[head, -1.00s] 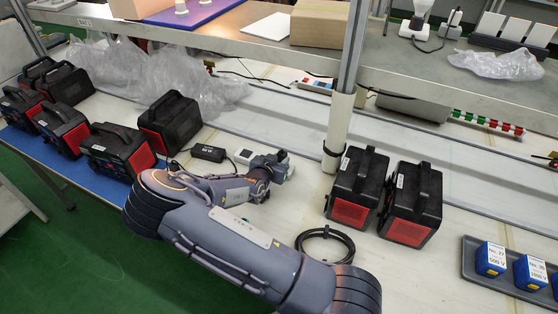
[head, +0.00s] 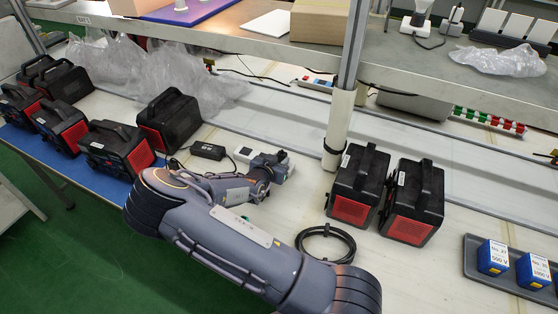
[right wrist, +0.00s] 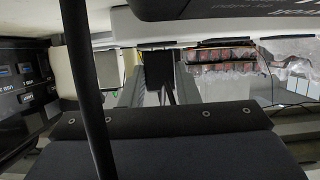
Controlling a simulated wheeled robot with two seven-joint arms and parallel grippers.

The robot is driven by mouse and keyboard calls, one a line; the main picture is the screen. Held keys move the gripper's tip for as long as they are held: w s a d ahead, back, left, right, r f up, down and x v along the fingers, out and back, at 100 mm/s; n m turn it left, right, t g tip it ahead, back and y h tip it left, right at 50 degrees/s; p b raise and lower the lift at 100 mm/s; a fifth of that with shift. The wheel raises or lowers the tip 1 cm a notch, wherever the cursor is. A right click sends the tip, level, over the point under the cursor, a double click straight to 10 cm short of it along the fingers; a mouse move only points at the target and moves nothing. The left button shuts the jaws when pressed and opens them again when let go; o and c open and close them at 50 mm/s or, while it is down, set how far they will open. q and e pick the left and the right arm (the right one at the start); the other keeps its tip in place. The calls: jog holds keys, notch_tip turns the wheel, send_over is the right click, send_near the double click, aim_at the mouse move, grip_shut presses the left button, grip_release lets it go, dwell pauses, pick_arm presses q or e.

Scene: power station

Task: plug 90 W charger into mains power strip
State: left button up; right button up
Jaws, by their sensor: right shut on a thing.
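In the right wrist view the gripper's grey fingers (right wrist: 158,88) are shut on a small black plug (right wrist: 158,69). I cannot tell whether the plug is in a socket or just above the strip. A black cable (right wrist: 84,90) crosses close to that camera. My left gripper is out of view.
Black-and-red power units stand left (head: 117,149) and right (head: 357,186) of the strip. A coiled black cable (head: 326,243) lies in front. A tray (head: 475,265) with blue boxes is at right. Plastic wrap (head: 175,75) lies behind.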

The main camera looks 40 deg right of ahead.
jog(key=shift+f, duration=0.2)
dwell(0.3)
jog(key=o, duration=1.1)
jog(key=shift+c, duration=0.2)
jog(key=v, duration=0.7)
jog(key=shift+s+a, duration=0.2)
jog(key=shift+a, duration=0.05)
